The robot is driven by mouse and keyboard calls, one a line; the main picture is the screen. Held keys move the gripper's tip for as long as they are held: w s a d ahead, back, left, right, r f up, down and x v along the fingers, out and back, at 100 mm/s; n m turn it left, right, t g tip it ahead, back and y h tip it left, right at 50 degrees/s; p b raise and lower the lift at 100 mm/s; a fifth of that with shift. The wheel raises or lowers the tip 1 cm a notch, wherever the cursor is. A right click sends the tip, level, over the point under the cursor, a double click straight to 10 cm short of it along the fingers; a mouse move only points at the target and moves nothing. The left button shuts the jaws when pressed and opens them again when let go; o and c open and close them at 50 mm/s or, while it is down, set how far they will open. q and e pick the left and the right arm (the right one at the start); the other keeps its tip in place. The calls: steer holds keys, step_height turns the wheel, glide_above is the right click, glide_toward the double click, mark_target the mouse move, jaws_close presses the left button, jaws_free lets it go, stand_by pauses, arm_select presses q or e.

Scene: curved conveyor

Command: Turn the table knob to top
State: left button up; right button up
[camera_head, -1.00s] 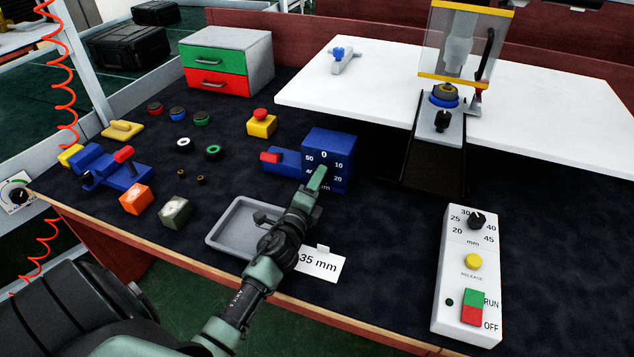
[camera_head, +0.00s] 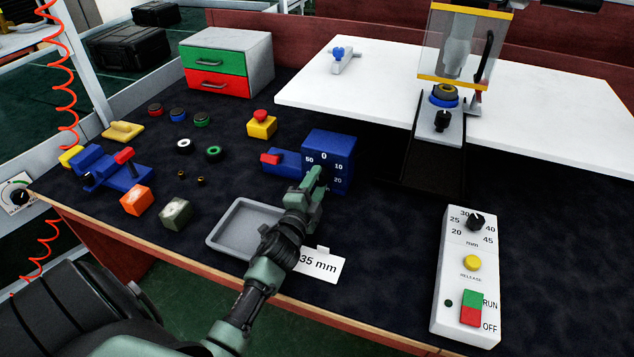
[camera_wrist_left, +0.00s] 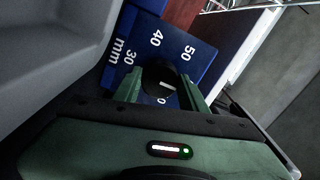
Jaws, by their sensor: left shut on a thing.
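The blue box (camera_head: 330,150) stands on the dark table mat, with a numbered mm dial on its front face. My left gripper (camera_head: 317,174) is at that face, covering the dial's middle and lower part. In the left wrist view the black round knob (camera_wrist_left: 160,78) sits between the two green fingers of my left gripper (camera_wrist_left: 162,84), which is shut on it. The knob has a short white mark. The numbers 30, 40 and 50 show around it on the blue face (camera_wrist_left: 175,55); others are partly hidden. My right gripper is not in view.
A grey tray (camera_head: 228,240) and a "35 mm" card (camera_head: 320,263) lie near my left arm. A blue clamp with a red handle (camera_head: 270,159) adjoins the box's left side. A white control panel (camera_head: 455,290) stands at the right. Open mat lies between box and panel.

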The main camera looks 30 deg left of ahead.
arm_select(q)
steer(key=shift+f, duration=0.1)
steer(key=o, duration=1.4)
steer(key=shift+c, duration=0.2)
